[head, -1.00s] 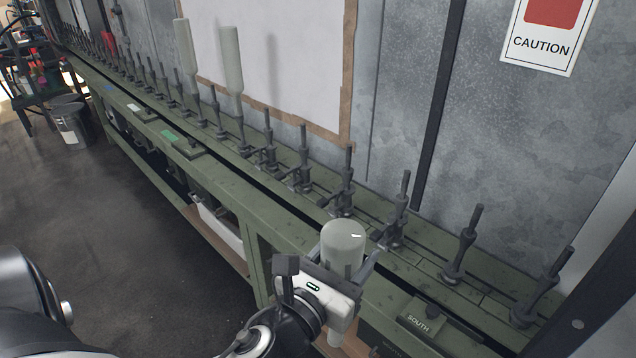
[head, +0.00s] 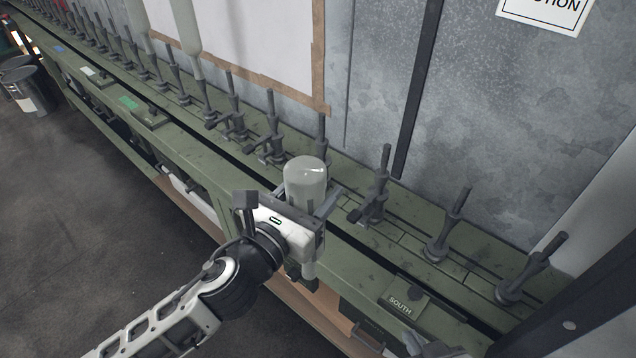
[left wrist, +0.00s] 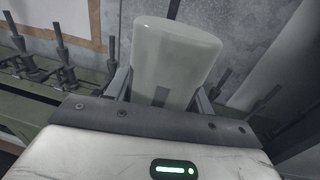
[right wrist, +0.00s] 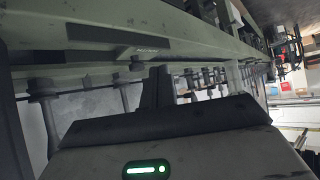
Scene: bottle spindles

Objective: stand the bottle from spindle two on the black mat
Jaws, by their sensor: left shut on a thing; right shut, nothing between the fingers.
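A pale, cloudy bottle (head: 306,180) is in my left gripper (head: 314,207), with its wide end up and its narrow part below the hand. The left wrist view shows the bottle (left wrist: 175,55) between the two fingers, filling the middle. The held bottle is in front of the row of spindles and hides part of the bench. My right gripper (right wrist: 158,88) is shut and empty in the right wrist view, with the green bench beyond it. I cannot make out a black mat in any view.
Dark upright spindles (head: 450,225) line the green bench (head: 230,188) along the wall. Two pale bottles (head: 186,25) stand on spindles farther left. A plate marked SOUTH (head: 405,300) is at the front right. The floor (head: 90,200) at left is open; a bin (head: 30,90) stands far left.

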